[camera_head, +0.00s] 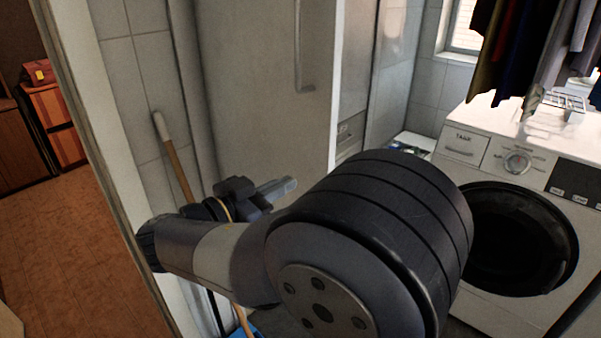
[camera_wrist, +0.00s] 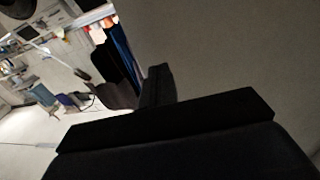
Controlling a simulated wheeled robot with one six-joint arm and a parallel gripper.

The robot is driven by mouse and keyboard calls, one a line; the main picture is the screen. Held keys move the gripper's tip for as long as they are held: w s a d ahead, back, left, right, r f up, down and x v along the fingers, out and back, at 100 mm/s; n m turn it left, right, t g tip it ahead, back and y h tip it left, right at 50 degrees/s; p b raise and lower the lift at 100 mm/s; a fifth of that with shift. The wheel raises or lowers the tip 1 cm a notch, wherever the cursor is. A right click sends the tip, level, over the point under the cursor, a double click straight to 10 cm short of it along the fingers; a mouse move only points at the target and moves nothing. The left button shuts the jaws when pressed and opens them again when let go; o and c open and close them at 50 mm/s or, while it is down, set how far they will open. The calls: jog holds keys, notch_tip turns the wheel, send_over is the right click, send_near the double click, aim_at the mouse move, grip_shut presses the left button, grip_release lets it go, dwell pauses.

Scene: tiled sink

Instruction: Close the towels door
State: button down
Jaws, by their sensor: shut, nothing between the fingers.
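A tall grey door panel (camera_head: 255,95) with a vertical handle (camera_head: 304,45) stands in the middle of the head view; I take it to be the towels door. Its right edge is pale and upright, and it appears to stand open. My gripper (camera_head: 284,187) is in front of the lower part of this panel, pointing right, with its fingers shut and empty. Whether it touches the panel cannot be told. In the wrist view a plain grey surface (camera_wrist: 235,50) fills the upper right, close beside my dark gripper (camera_wrist: 158,82). My arm hides the door's bottom.
A white washing machine (camera_head: 515,185) stands at the right, with dark clothes (camera_head: 520,45) hanging above it. A wooden-handled stick (camera_head: 175,155) leans against the tiled wall left of the door. A doorway at the far left shows an open wooden floor (camera_head: 75,245).

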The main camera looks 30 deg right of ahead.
aim_at(313, 172)
jog(key=p+x, duration=0.1)
jog(key=x, duration=0.3)
jog(key=shift+d, duration=0.3)
jog(key=shift+w+d+f, duration=0.1)
jog(key=shift+d, duration=0.05)
